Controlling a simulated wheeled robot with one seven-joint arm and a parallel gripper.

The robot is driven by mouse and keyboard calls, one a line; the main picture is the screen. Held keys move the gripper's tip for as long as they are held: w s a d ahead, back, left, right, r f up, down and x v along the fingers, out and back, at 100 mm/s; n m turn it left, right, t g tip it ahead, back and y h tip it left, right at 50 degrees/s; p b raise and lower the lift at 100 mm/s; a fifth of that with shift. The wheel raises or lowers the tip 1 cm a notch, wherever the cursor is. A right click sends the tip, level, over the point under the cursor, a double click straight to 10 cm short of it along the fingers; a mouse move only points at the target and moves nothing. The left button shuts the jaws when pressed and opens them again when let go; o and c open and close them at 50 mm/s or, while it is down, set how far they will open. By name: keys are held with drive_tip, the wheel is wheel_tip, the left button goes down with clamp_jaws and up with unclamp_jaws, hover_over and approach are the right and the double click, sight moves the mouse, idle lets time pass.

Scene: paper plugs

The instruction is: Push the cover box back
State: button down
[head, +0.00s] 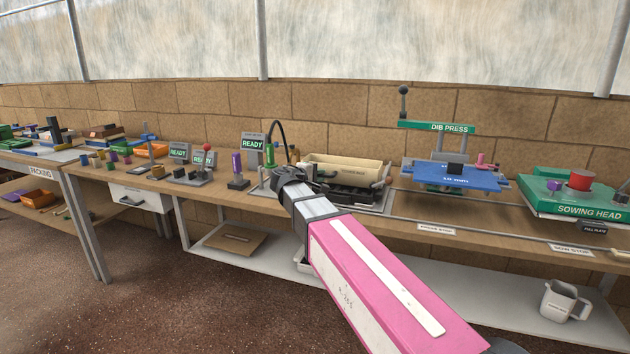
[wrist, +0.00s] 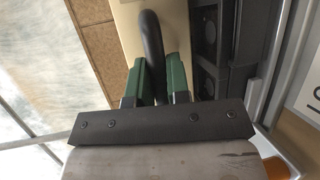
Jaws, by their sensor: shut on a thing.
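The cover box (head: 350,169) is a long cream box on the bench, behind a black tray-like unit (head: 350,190). In the wrist view, its cream surface (wrist: 128,30) lies just beyond my fingers. My gripper (wrist: 155,78) has two green fingers, closed on a black curved bar (wrist: 151,35) that stands between them against the cream face. I cannot tell whether this bar belongs to the box. In the head view, my wrist (head: 286,177) is at the left end of the box, and my arm hides part of the bench there.
A black curved hose with a green lower end (head: 270,154) stands left of the box. A purple-topped post (head: 237,170) is further left. The dib press (head: 450,160) and sowing head (head: 580,203) are to the right. A brick wall (head: 350,110) runs behind.

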sight(321, 158)
drive_tip(key=w+d, duration=0.3)
drive_tip(key=w, duration=0.7)
drive_tip(key=w+d, duration=0.4)
drive_tip(key=w, duration=0.6)
drive_tip(key=shift+w+d, duration=0.2)
drive_tip(key=shift+w, duration=0.1)
drive_tip(key=c, duration=1.1)
unclamp_jaws()
drive_tip(key=shift+w, duration=0.15)
drive_tip(key=v, duration=1)
drive_tip(key=shift+d, duration=0.1)
drive_tip(key=shift+s+a+r, duration=0.15)
drive_tip(key=shift+s+a, duration=0.2)
drive_tip(key=shift+s, duration=0.05)
